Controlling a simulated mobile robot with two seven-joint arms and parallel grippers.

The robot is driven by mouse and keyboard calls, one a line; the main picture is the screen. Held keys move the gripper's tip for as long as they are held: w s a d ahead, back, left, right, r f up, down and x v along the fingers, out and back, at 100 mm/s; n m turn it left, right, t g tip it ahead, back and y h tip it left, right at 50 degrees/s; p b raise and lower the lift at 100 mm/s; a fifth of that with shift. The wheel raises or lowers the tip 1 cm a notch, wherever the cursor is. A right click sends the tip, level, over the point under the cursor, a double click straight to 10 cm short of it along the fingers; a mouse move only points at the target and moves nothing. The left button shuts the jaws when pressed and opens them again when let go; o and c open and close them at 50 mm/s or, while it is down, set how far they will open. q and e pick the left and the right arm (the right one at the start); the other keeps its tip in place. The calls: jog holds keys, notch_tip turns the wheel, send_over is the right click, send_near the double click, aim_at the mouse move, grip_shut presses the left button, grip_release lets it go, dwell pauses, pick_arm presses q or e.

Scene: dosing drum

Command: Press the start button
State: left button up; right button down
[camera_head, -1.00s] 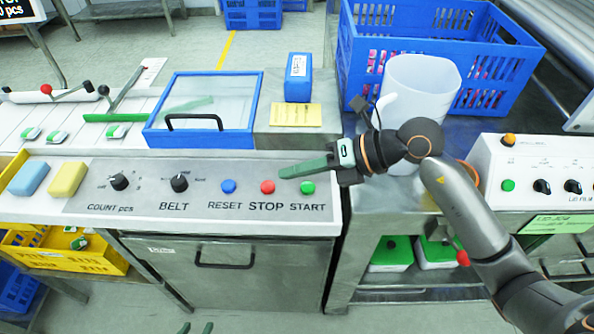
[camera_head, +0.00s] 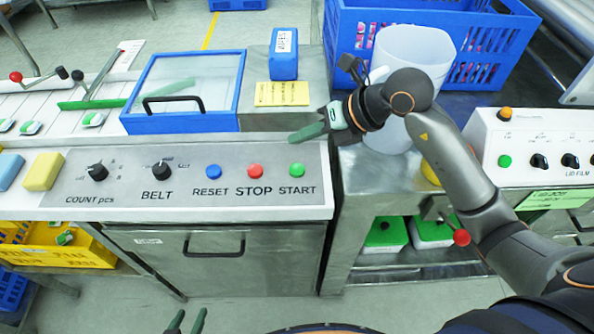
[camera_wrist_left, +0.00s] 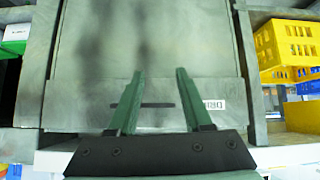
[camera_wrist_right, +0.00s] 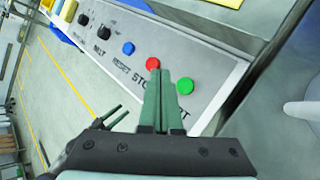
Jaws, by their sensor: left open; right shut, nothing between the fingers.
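The green start button (camera_head: 297,168) sits at the right end of the control panel (camera_head: 120,196), above the word START. It also shows in the right wrist view (camera_wrist_right: 185,86), to the right of the fingertips. My right gripper (camera_head: 292,138) is shut and empty, with its fingertips above and behind the start button in the head view. In the right wrist view its closed green fingers (camera_wrist_right: 160,72) point between the red and green buttons; contact cannot be seen. My left gripper (camera_head: 187,322) is open and empty low in front of the cabinet; it also shows in the left wrist view (camera_wrist_left: 158,75).
The red stop button (camera_head: 255,171) and blue reset button (camera_head: 213,172) sit left of the start button. A blue-framed lid (camera_head: 190,125), yellow note (camera_head: 282,93) and blue box (camera_head: 284,55) are behind. A white jug (camera_head: 412,50) stands beside my right arm.

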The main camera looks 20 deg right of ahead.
jog(key=b, duration=0.3)
send_over(302, 171)
notch_tip(302, 171, down, 5)
jog(key=shift+r, duration=0.2)
jog(key=shift+f+b, duration=0.65)
jog(key=shift+f, duration=0.2)
pick_arm(q)
jog(key=shift+m+h, duration=0.3)
jog(key=shift+h, duration=0.1)
jog(key=d+f, duration=0.1)
jog(key=w+d+f, duration=0.1)
jog(key=d, duration=0.1)
jog(key=shift+w+f, duration=0.25)
jog(key=shift+f, duration=0.15)
pick_arm(e)
jog(key=shift+f, duration=0.1)
pick_arm(q)
jog(key=shift+r, duration=0.1)
jog(key=shift+f, duration=0.2)
pick_arm(e)
jog(key=shift+f, duration=0.1)
pick_arm(q)
jog(key=shift+f+b, duration=0.2)
jog(key=shift+b, duration=0.15)
pick_arm(e)
jog(key=shift+f, duration=0.3)
